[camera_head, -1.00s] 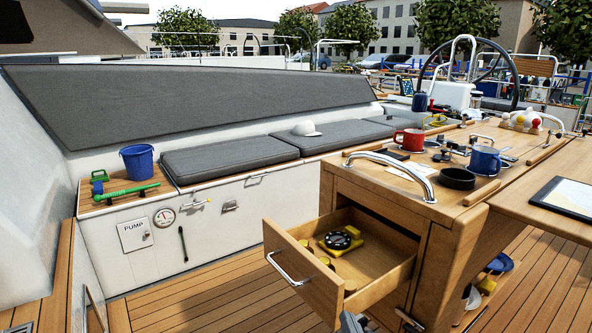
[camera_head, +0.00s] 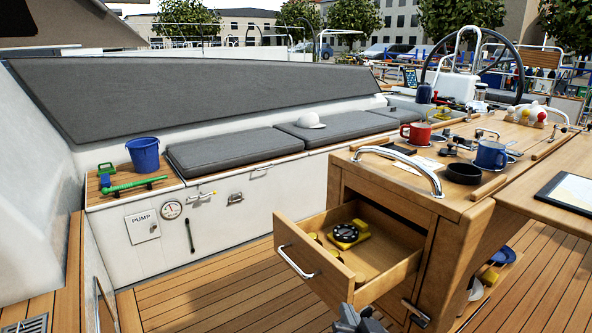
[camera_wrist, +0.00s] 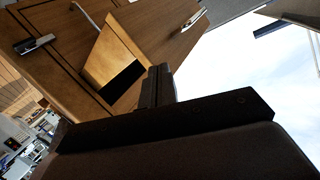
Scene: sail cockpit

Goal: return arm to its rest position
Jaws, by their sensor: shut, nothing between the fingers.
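My gripper (camera_wrist: 160,72) shows in the wrist view with its dark fingers together and nothing between them. A grey part of my arm rises at the bottom edge of the head view, just in front of the open drawer. The wooden drawer (camera_head: 306,268) stands pulled out of the cockpit table. It holds a black round thing on a yellow base (camera_head: 346,235) and some yellow round pieces. In the wrist view, the wooden furniture (camera_wrist: 110,60) is beyond the fingers, tilted, with bright sky at the right.
The cockpit table (camera_head: 400,180) carries a red mug (camera_head: 416,133), a blue mug (camera_head: 490,155) and a black bowl (camera_head: 463,173). A blue bucket (camera_head: 143,155) stands on the left bench by a green tool. The deck left of the drawer is clear.

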